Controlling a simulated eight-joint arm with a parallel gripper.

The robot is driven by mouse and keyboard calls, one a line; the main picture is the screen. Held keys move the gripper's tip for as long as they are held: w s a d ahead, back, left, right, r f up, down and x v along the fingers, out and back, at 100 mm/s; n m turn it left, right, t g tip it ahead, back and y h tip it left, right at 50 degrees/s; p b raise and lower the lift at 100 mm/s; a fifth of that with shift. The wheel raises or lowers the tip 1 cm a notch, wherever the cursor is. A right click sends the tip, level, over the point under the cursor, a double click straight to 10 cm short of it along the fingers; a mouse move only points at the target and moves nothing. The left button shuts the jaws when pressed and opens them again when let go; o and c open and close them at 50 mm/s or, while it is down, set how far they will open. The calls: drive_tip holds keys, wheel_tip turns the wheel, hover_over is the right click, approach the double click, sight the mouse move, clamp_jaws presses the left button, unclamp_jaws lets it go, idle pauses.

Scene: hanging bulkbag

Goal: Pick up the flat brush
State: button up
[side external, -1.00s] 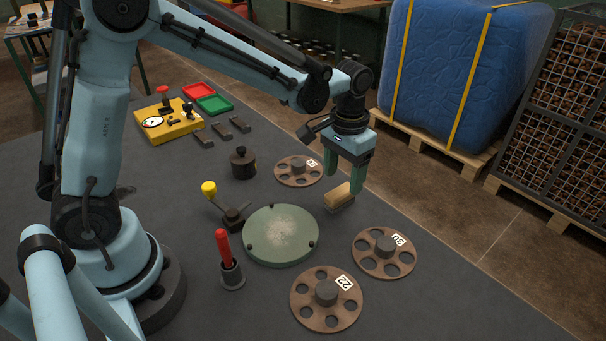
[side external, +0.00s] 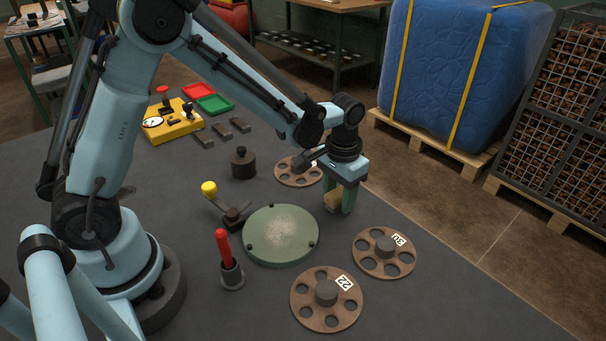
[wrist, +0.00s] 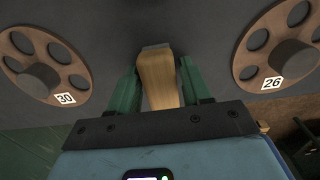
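The flat brush is a small block with a tan wooden top (side external: 333,201). It lies on the dark table top behind and right of the round green plate (side external: 281,236). My gripper (side external: 340,205) is lowered around the brush, pointing down, with one green finger on each side of it. In the wrist view the wooden brush (wrist: 158,75) stands between the two fingers of my gripper (wrist: 159,78). The brush's lower part is mostly hidden.
Brown holed discs stand near: one behind (side external: 298,171), one marked 30 (side external: 368,262) and one marked 22 (side external: 311,313). A dark knobbed weight (side external: 243,164), a yellow-knobbed lever (side external: 210,189) and a red-handled tool (side external: 224,246) are to the left. The table's right edge is close.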

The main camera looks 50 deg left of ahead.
sight(340, 193)
drive_tip(key=c, duration=0.8)
drive_tip(key=shift+o, duration=0.2)
drive_tip(key=shift+r, duration=0.1)
drive_tip(key=shift+r, duration=0.4)
wheel_tip(340, 193, up, 4)
drive_tip(key=shift+d+f, duration=0.15)
drive_tip(key=shift+f, duration=0.05)
drive_tip(key=s+d+r, duration=0.6)
drive_tip(key=s+d, duration=0.1)
drive_tip(key=d, duration=0.2)
drive_tip(key=shift+r, duration=0.25)
